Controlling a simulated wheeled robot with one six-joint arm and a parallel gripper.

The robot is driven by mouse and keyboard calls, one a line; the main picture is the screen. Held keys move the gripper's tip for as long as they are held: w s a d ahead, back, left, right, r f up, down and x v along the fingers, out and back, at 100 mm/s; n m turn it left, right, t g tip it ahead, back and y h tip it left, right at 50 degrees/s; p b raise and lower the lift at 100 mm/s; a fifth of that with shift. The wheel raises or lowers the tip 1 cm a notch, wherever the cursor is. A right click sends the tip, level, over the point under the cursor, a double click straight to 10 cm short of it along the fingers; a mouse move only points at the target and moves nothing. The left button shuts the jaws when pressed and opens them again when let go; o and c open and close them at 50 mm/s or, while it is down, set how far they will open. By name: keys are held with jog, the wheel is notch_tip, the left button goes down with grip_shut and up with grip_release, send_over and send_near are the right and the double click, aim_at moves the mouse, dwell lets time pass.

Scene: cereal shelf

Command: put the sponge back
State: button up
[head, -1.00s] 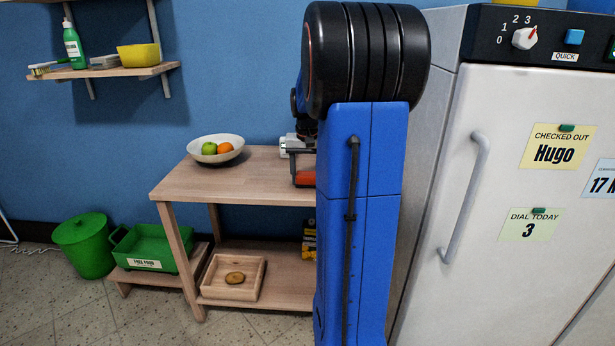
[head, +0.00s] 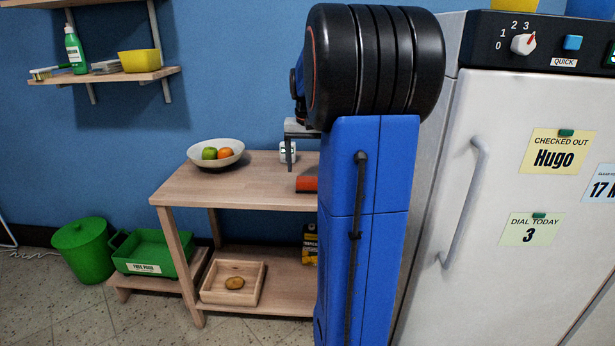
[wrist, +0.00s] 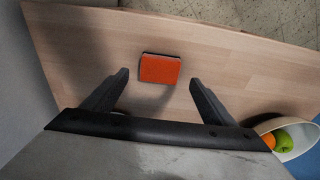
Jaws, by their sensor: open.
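An orange-red block with a dark edge, which looks like the sponge (wrist: 160,68), lies flat on the wooden table top. In the head view the sponge (head: 306,184) is near the right end of the table (head: 215,188), partly hidden by my blue arm. My gripper (wrist: 159,78) is open and empty above the table. In the wrist view its fingers point towards the sponge's two sides, with the sponge just beyond the fingertips. In the head view my gripper (head: 289,167) is up and behind the sponge, apart from it.
A wall shelf (head: 125,76) holds a brush, a green bottle (head: 74,50), a flat grey item (head: 105,67) and a yellow bowl (head: 134,61). A fruit bowl (head: 216,153) stands on the table. A white container (head: 288,153) is behind my gripper. A fridge (head: 530,120) stands right.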

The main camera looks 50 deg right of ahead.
aim_at(307, 182)
notch_tip(307, 182, up, 5)
jog(key=s+a+n, duration=0.2)
jog(key=s+a, duration=0.1)
jog(key=a, duration=0.9)
jog(key=s+a+f+n+t, duration=0.1)
jog(key=s+a+f+n, duration=0.1)
jog(key=s+a, duration=0.4)
jog(key=s+a+f+n+t, duration=0.1)
jog(key=s+a+f+n, duration=0.2)
jog(key=a, duration=0.6)
jog(key=s+a+f+n+t+y, duration=0.1)
jog(key=s+a+f+n, duration=0.1)
jog(key=s+a+f, duration=0.4)
jog(key=s+a, duration=0.2)
jog(key=shift+s+a+f+n+t, duration=0.2)
jog(key=shift+s+n+t, duration=0.15)
jog(key=shift+n+t, duration=0.05)
